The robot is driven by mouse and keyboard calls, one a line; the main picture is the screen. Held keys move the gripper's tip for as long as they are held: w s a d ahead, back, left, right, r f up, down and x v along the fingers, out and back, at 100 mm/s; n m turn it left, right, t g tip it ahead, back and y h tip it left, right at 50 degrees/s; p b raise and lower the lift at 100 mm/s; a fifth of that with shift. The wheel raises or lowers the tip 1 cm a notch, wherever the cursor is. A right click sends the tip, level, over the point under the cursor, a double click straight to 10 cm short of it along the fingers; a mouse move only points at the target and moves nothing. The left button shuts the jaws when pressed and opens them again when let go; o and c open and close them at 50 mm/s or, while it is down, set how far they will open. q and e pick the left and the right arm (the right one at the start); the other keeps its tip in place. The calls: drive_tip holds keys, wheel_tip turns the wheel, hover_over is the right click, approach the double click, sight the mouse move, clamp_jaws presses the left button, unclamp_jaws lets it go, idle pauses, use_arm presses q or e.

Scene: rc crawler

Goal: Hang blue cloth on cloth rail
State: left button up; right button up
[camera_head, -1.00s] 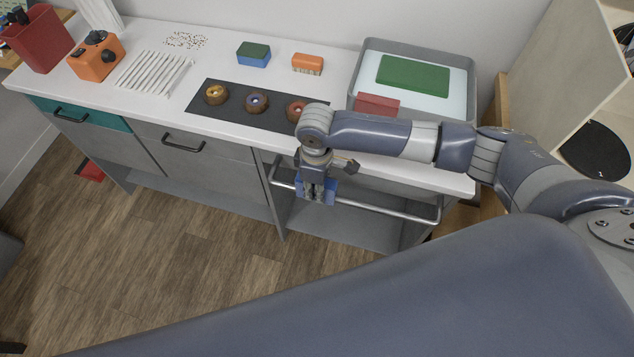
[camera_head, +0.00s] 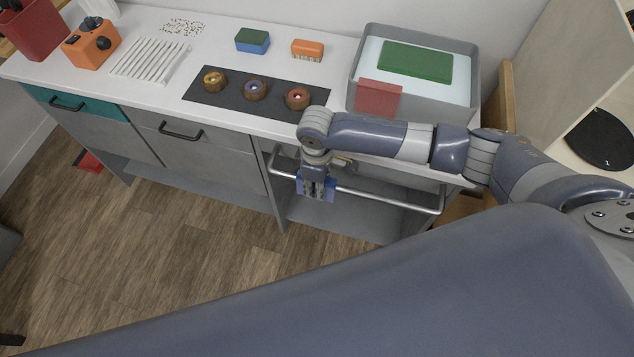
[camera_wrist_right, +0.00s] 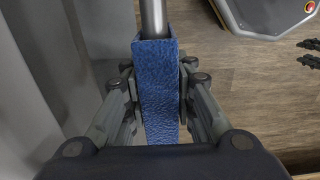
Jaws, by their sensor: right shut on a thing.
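The blue cloth (camera_head: 329,189) is at the metal cloth rail (camera_head: 385,199) along the front of the counter, near the rail's left end. In the right wrist view the cloth (camera_wrist_right: 158,88) is folded, and the rail (camera_wrist_right: 153,18) runs in at its far end between its two sides. My right gripper (camera_head: 317,190) points down at the rail and is shut on the cloth, with a finger on each side in the wrist view (camera_wrist_right: 158,100). The gripper hides part of the cloth in the head view.
An open shelf (camera_head: 345,220) lies below the rail.

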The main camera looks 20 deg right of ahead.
drive_tip(key=o, duration=1.1)
drive_tip(key=shift+o, duration=0.2)
